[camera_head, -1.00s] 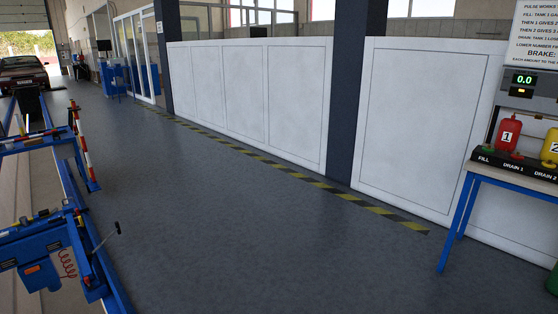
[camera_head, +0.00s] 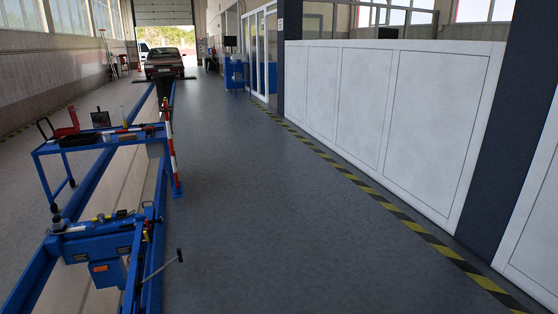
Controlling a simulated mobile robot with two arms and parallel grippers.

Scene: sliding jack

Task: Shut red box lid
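A small red box (camera_head: 66,130) sits on top of the blue trolley (camera_head: 62,148) at the left. A red part stands up at its right side and looks like a raised lid, but it is too small to be sure. Neither of my grippers is in view.
A blue sliding jack (camera_head: 110,248) spans the pit rails in front of the trolley. A red and white striped post (camera_head: 170,150) stands beside it. The grey floor (camera_head: 270,220) to the right is clear up to the white panels (camera_head: 370,110). A car (camera_head: 164,64) stands far back.

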